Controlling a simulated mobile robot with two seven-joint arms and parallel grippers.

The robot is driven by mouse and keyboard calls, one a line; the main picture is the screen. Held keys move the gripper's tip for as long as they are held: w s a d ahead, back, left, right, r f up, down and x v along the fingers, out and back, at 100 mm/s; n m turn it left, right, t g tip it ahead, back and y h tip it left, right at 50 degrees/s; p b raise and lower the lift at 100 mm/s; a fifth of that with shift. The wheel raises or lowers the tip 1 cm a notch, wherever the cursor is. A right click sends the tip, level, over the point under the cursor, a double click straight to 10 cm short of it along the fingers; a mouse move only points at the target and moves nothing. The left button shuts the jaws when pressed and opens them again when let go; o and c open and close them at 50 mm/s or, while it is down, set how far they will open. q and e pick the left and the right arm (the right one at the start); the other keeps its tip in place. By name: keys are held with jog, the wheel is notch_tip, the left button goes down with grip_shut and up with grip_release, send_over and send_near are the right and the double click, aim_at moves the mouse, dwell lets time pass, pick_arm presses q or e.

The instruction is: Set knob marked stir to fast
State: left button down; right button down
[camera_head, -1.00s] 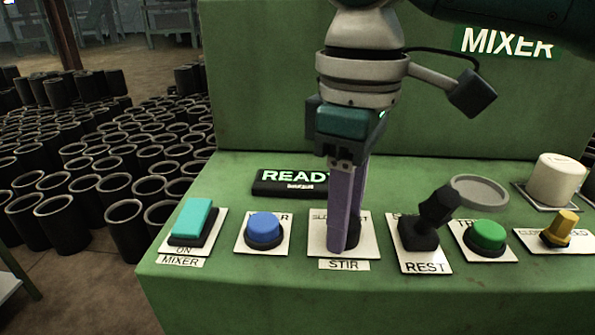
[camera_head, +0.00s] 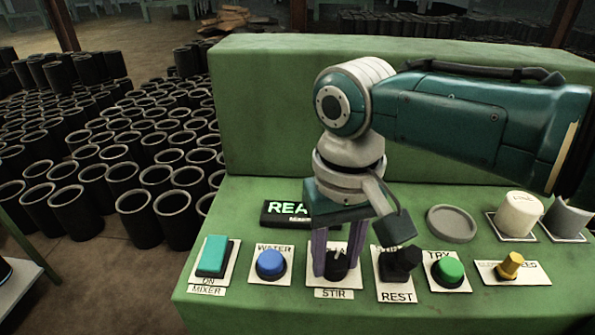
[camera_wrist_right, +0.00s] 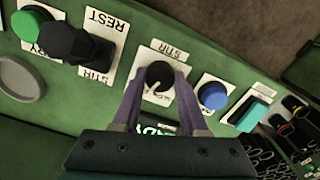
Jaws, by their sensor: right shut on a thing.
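The black stir knob (camera_head: 337,264) stands on a white plate above the STIR label (camera_head: 334,294). Its scale lettering is mostly hidden by my gripper in the head view. My right gripper (camera_head: 337,268) points down from above, with its two purple fingers on either side of the knob, shut on it. In the right wrist view the knob (camera_wrist_right: 159,75) sits between the fingertips (camera_wrist_right: 158,80), and a pale line on it points to the lower left. That view is upside down to the panel. My left gripper is not in view.
A dark lever (camera_head: 399,260) stands just right of the knob, close to my gripper. A blue button (camera_head: 270,264) and teal switch (camera_head: 213,255) are left; a green button (camera_head: 447,271) and yellow knob (camera_head: 510,265) are right. A green wall (camera_head: 270,110) rises behind.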

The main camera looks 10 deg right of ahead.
aim_at(335, 260)
jog(key=shift+m+p, duration=0.5)
jog(key=shift+m, duration=0.5)
jog(key=shift+c, duration=2.2)
grip_release()
notch_tip(335, 260, up, 9)
jog(key=p, duration=0.2)
jog(key=shift+w+p, duration=0.1)
jog(key=shift+p, duration=0.3)
jog(key=shift+r, duration=0.5)
